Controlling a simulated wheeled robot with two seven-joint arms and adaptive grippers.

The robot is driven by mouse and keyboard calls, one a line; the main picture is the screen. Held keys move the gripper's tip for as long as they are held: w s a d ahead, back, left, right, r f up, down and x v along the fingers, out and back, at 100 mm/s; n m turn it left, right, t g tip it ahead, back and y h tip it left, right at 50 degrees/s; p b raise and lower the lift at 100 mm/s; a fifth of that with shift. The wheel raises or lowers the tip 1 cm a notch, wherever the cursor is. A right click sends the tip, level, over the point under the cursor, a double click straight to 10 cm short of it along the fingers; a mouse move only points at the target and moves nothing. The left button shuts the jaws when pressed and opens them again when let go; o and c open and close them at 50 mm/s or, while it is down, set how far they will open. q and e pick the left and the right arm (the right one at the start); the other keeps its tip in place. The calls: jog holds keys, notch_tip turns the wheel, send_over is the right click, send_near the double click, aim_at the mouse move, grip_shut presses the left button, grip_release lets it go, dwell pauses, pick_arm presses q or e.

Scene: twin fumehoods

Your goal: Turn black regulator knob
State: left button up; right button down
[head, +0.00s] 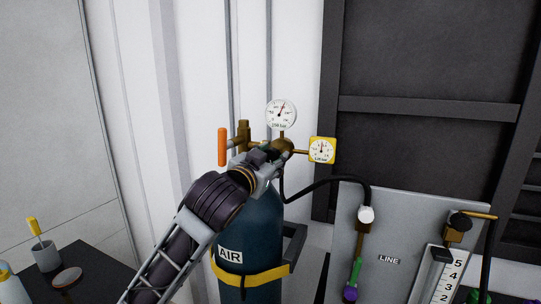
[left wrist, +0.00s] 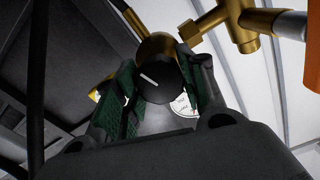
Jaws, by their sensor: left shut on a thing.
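The black regulator knob (left wrist: 162,84), round with a short white mark slanting across its face, sits on the brass regulator in the left wrist view. My left gripper (left wrist: 158,72) has its green-padded fingers on both sides of the knob and is shut on it. In the head view my left gripper (head: 268,160) reaches up to the brass regulator body (head: 285,146) and hides the knob. A white round gauge (head: 281,114) stands above the regulator, and a yellow-framed gauge (head: 322,150) is at its right. My right gripper is not in view.
The dark AIR cylinder (head: 262,222) stands below, with a yellow strap (head: 270,277). An orange handle (head: 222,146) is just left of the regulator. A black hose (head: 325,181) runs right to the LINE panel (head: 395,235). A dark table (head: 75,265) is at lower left.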

pick_arm(q)
jog(key=shift+m+p, duration=0.7)
jog(key=shift+m, duration=0.3)
jog(key=o, duration=1)
jog(key=shift+v, duration=3.75)
jog(key=shift+f, duration=0.15)
